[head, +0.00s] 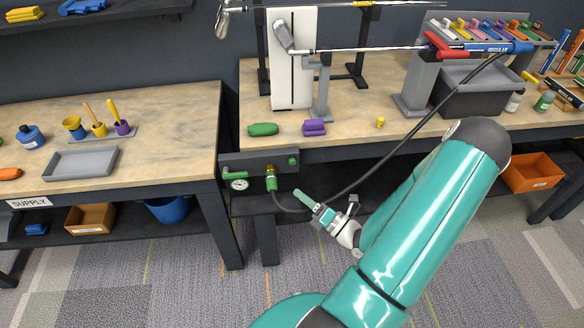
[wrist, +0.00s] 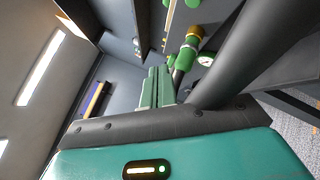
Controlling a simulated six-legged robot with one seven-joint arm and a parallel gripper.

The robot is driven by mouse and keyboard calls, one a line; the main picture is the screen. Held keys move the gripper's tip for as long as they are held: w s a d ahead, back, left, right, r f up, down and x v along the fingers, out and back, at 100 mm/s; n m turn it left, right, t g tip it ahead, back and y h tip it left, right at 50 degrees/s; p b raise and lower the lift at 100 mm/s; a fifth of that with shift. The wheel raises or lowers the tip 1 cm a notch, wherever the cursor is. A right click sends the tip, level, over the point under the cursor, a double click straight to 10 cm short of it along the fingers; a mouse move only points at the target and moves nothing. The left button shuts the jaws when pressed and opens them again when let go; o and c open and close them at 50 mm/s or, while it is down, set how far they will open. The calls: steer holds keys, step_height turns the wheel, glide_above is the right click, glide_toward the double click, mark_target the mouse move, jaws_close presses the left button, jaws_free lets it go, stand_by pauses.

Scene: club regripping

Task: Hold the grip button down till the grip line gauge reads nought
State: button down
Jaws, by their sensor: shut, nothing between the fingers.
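My gripper (head: 302,197) is shut and empty, below and right of the coupling, apart from the panel. Its fingers show in the wrist view (wrist: 157,87).
A black hose (head: 385,159) runs from the coupling up to the bench. A golf club (head: 370,48) lies level in stands, near a blue "REGULAR" piece (head: 487,47). A grey bin (head: 480,92) stands below. Left is a supply bench (head: 180,120). Open floor lies between benches.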

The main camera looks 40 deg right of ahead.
mark_target(292, 162)
steer(key=w+d, duration=0.5)
steer(key=w, duration=0.2)
stand_by(0.7)
steer(key=shift+w, duration=0.15)
stand_by(1.8)
steer(key=shift+w+d, duration=0.2)
steer(key=shift+w, duration=0.1)
steer(key=shift+w+d, duration=0.3)
steer(key=shift+w, duration=0.1)
stand_by(0.8)
stand_by(1.8)
steer(key=shift+s+a, duration=0.55)
steer(key=shift+s, duration=0.25)
steer(key=shift+s, duration=0.1)
